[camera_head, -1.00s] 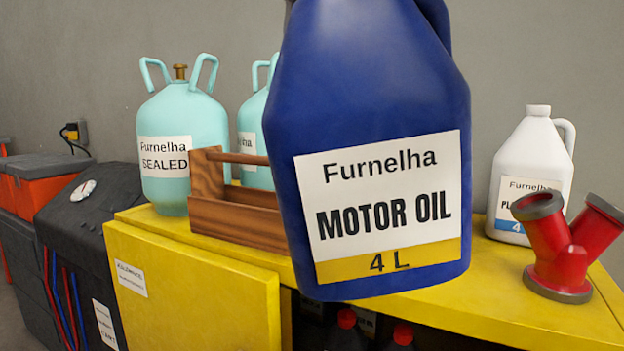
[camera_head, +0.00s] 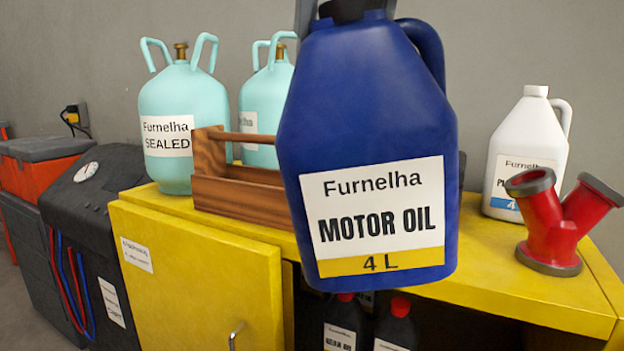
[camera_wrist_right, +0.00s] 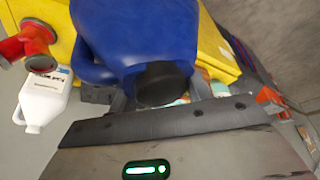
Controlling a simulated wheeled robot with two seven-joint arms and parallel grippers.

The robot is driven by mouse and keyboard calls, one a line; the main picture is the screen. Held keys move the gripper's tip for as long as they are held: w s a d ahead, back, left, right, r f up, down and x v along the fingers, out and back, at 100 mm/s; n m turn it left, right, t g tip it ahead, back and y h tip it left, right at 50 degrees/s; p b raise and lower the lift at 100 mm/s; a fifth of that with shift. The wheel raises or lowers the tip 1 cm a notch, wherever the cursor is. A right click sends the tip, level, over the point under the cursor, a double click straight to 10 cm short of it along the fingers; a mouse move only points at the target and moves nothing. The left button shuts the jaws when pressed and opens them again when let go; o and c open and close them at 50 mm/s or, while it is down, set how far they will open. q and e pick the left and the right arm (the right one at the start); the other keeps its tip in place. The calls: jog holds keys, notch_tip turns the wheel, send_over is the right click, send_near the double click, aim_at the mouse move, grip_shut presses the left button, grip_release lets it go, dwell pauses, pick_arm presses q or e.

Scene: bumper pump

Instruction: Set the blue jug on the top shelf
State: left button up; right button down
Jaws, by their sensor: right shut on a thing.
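The blue motor oil jug (camera_head: 372,120) hangs upright, slightly tilted, in the middle of the head view, in front of the yellow cabinet's top (camera_head: 490,260). Its black cap and handle show at the top. My right gripper (camera_wrist_right: 160,95) is shut on the jug, near its black cap in the right wrist view, where the blue body (camera_wrist_right: 135,35) fills the upper middle. The jug hides most of this gripper in the head view. The jug also covers part of the cabinet top, so the gap beneath it is hard to judge. My left gripper is not in view.
On the cabinet top stand two teal tanks (camera_head: 170,110), a wooden tote (camera_head: 245,195), a white jug (camera_head: 527,145) and a red pipe fitting (camera_head: 552,225). Dark bottles (camera_head: 395,325) stand on the shelf below. The yellow door (camera_head: 200,285) is at the left front.

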jog(key=w+d+f+m+h, duration=0.15)
jog(key=w+f, duration=0.25)
jog(key=f, duration=0.7)
jog(key=w+d+f+m, duration=0.2)
jog(key=w+f, duration=0.1)
jog(key=f, duration=0.8)
jog(key=s+d+f, duration=0.1)
jog(key=s+f, duration=0.4)
jog(key=f, duration=0.6)
jog(key=s+d+f, duration=0.1)
jog(key=s+f, duration=0.4)
jog(key=f, duration=0.6)
jog(key=d, duration=1)
jog(key=shift+w+d, duration=0.15)
jog(key=shift+d, duration=0.25)
jog(key=shift+n, duration=0.25)
